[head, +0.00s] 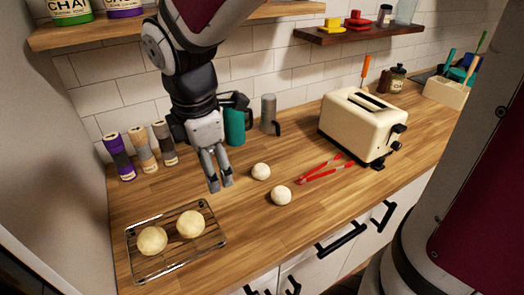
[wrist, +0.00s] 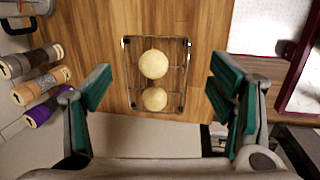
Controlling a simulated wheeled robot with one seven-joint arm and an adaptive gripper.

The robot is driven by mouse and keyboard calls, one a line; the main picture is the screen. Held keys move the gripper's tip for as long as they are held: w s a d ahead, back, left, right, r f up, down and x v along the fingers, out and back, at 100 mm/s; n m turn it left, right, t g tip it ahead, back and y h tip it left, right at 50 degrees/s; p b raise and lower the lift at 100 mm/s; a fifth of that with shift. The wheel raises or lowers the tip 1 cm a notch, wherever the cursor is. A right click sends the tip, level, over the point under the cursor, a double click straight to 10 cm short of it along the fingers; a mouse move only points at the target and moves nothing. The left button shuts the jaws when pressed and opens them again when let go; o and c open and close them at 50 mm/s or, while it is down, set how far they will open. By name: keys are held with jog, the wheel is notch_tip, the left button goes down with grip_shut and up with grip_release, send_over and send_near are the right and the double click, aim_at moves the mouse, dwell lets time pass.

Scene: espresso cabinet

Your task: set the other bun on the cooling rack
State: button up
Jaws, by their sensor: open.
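The wire cooling rack (head: 178,262) lies on the counter at the lower left of the head view. Two tan round buns, a left one (head: 152,240) and a right one (head: 190,223), sit on it side by side. In the wrist view the rack (wrist: 128,98) shows below, with both buns (wrist: 153,64) (wrist: 154,99) on it. Two paler round buns, one farther back (head: 261,171) and one nearer the front (head: 281,195), lie on the bare counter right of my gripper. My gripper (head: 221,188) is open and empty, above the counter, up and right of the rack.
Purple, tan and grey shakers (head: 143,149) stand at the back left. A teal mug (head: 235,125) and a grey pitcher (head: 269,113) stand behind my gripper. Red tongs (head: 322,171) and a cream toaster (head: 360,128) are to the right. The front middle counter is clear.

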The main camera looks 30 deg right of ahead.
jog(key=s+d+r+m+t, duration=0.1)
jog(key=s+d+r+m, duration=0.2)
jog(key=s+m, duration=0.3)
jog(key=s+d+r+m+t+y, duration=0.1)
jog(key=s+d+r+m+t, duration=0.1)
jog(key=s+m, duration=0.5)
notch_tip(320, 180, up, 2)
jog(key=d+m, duration=0.1)
jog(key=m, duration=0.3)
jog(key=shift+r+m, duration=0.2)
jog(key=shift+m, duration=0.2)
jog(key=shift+s, duration=0.1)
jog(key=shift+c, duration=0.2)
